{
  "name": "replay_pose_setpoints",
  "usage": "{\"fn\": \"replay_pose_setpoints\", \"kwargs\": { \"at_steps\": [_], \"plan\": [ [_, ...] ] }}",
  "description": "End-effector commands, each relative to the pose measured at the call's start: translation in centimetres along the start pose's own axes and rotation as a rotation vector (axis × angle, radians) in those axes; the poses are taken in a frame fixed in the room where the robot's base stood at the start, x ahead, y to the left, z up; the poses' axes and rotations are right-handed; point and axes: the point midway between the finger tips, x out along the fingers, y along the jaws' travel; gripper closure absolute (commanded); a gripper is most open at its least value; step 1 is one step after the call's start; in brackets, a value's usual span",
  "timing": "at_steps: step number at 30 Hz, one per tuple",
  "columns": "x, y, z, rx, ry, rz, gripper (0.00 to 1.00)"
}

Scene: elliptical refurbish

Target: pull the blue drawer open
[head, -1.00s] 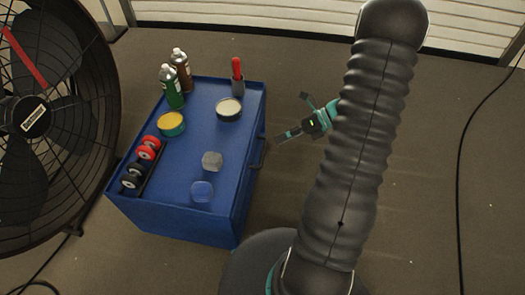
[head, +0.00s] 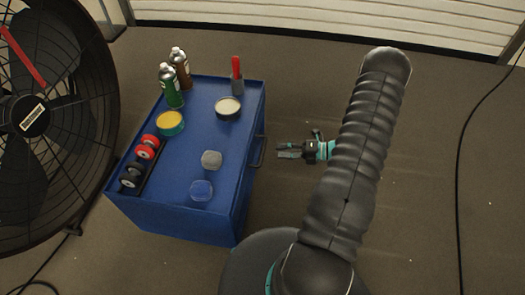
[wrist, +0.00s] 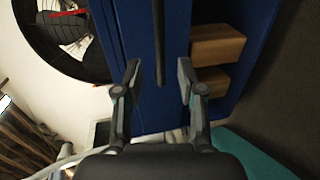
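The blue drawer front (wrist: 172,30) is on the right side of a blue cabinet (head: 185,215). Its dark bar handle (head: 259,150) sticks out from that side in the head view. In the wrist view the handle (wrist: 159,45) runs up and down between my fingers. My gripper (head: 281,150) is open and level with the handle, a short gap to its right in the head view. In the wrist view my gripper (wrist: 159,78) has its two fingers apart, one each side of the handle's line. The drawer looks closed in the head view.
The cabinet top holds spray cans (head: 171,86), tins (head: 228,107), a red-handled tool (head: 236,75), wheels (head: 145,152) and two small jars (head: 211,159). Wooden blocks (wrist: 217,45) lie in an open compartment beside the drawer front. A large fan (head: 40,115) stands left.

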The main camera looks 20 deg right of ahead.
Motion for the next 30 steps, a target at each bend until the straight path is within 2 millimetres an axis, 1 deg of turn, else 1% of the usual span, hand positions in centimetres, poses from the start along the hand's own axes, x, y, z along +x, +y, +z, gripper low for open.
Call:
{"fn": "replay_pose_setpoints", "kwargs": {
  "at_steps": [1,6,12,18,26,27,29,30],
  "plan": [
    [1.1,0.0,-0.1,0.001,0.004,0.001,0.61],
    [4.2,0.0,-0.1,0.0,0.004,0.0,0.61],
    [6.8,0.0,-0.1,0.001,0.002,-0.001,0.61],
    [7.9,0.0,0.0,0.0,0.0,-0.001,0.61],
    [8.0,0.0,0.0,-0.001,0.0,-0.001,0.61],
    [8.0,0.0,0.0,-0.001,0.0,-0.001,0.66],
    [8.0,0.0,0.0,-0.001,0.0,-0.001,0.81],
    [8.0,0.0,0.0,-0.001,0.0,-0.001,0.91]
  ]
}}
